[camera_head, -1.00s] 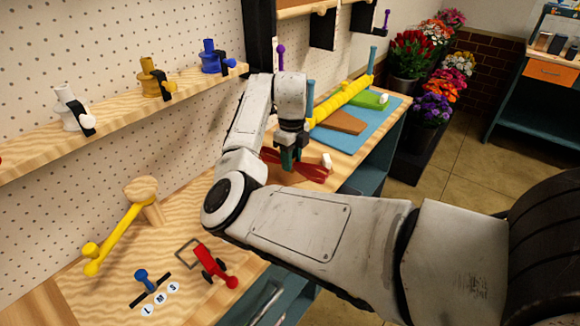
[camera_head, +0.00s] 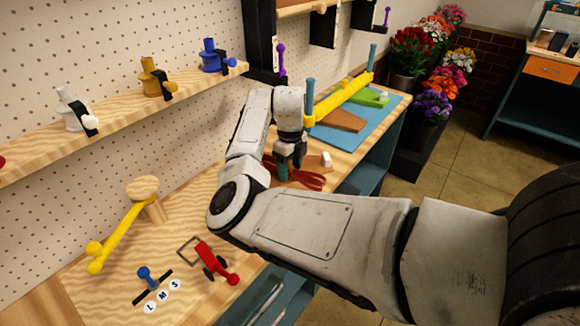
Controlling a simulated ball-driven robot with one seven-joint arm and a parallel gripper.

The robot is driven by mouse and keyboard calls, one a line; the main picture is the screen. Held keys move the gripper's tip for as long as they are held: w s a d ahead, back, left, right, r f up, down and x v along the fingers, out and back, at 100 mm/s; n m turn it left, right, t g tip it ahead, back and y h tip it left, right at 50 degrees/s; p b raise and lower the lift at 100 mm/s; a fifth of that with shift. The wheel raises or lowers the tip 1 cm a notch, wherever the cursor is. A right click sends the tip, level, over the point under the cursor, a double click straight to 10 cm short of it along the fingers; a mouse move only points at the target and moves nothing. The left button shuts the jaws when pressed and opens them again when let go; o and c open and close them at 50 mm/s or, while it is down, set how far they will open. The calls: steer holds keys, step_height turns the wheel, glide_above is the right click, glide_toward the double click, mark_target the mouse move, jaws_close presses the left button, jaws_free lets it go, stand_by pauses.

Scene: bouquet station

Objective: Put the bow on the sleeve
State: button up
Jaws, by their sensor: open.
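The red bow (camera_head: 310,180) lies on the wooden bench, with its red loops or tails spread out to both sides. My gripper (camera_head: 289,172) points down at the bow's middle with its dark green fingers open. The fingers hide part of the bow, and I cannot tell whether they touch it. Farther back, a blue mat (camera_head: 372,127) holds a brown tapered piece (camera_head: 341,120) and a green piece (camera_head: 373,98). I cannot tell for certain which of these is the sleeve.
A yellow roller (camera_head: 345,98) spans the mat's back between blue posts. A small white block (camera_head: 326,159) is right of the bow. A yellow lever (camera_head: 118,240), red clamp (camera_head: 217,263) and blue selector knob (camera_head: 146,276) sit nearer.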

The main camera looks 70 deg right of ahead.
mark_target(290, 166)
step_height(290, 166, up, 12)
steer(key=b, duration=0.2)
stand_by(0.5)
steer(key=shift+r, duration=0.1)
stand_by(0.4)
